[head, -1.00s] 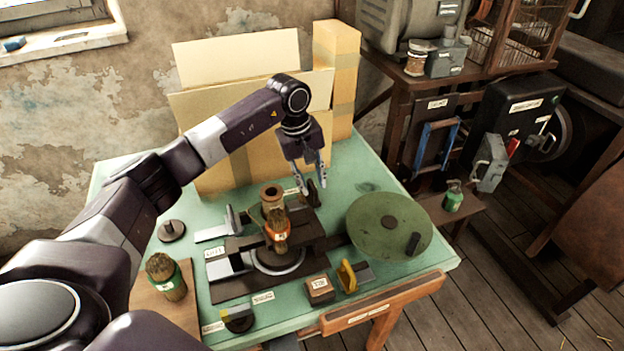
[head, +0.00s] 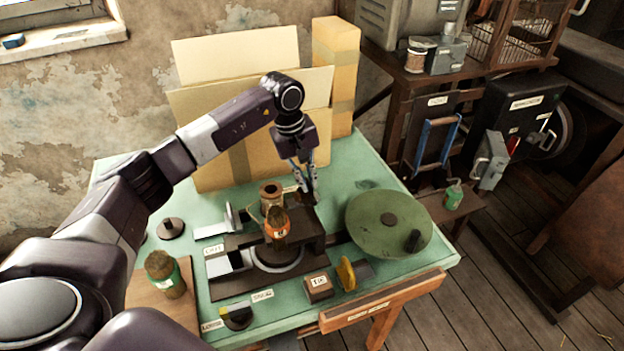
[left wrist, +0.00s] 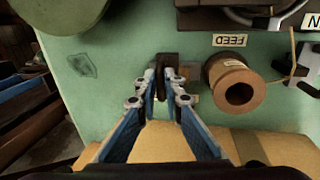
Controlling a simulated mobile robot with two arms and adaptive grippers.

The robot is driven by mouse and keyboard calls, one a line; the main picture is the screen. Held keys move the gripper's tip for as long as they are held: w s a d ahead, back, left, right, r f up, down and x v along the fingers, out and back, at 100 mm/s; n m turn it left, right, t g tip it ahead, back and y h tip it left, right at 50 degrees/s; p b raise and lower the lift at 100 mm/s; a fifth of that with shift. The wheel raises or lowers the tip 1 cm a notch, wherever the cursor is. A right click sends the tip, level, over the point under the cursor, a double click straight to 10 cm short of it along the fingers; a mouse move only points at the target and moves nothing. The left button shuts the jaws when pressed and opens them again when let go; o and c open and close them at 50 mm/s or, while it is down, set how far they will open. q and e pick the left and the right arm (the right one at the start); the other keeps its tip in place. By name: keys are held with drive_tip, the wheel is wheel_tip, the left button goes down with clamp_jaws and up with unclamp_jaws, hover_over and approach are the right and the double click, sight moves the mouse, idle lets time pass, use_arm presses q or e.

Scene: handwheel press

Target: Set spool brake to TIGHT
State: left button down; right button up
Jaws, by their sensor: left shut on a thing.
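A small dark lever (left wrist: 161,82) stands beside the tan spool (left wrist: 232,82) on the green table. My left gripper (left wrist: 160,88) is shut on this lever, with its fingertips on either side. In the head view my left gripper (head: 307,196) reaches down just right of the spool (head: 271,195) and largely hides the lever. A FEED label (left wrist: 230,40) shows upside down near the spool in the left wrist view. No readable brake marking shows by the lever. My right gripper is out of view.
The press base (head: 235,285) carries an orange-banded piece (head: 276,223). A green disc (head: 375,222) with a dark handle lies to the right. A black knob (head: 238,318) sits between small labels at the front. Cardboard panels (head: 215,140) stand behind.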

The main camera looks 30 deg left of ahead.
use_arm(q)
drive_tip(key=s+a, duration=0.2)
drive_tip(key=shift+s+a, duration=0.3)
drive_tip(key=shift+s, duration=0.1)
drive_tip(key=c, duration=2)
unclamp_jaws()
drive_tip(key=shift+s, duration=0.15)
drive_tip(key=shift+c, duration=0.2)
drive_tip(key=shift+r, duration=0.15)
drive_tip(key=shift+a+r, duration=0.1)
drive_tip(key=shift+r, duration=0.25)
wheel_tip(320, 180, up, 11)
drive_tip(key=s+a, duration=0.1)
drive_tip(key=shift+s+a, duration=0.2)
drive_tip(key=shift+s, duration=0.15)
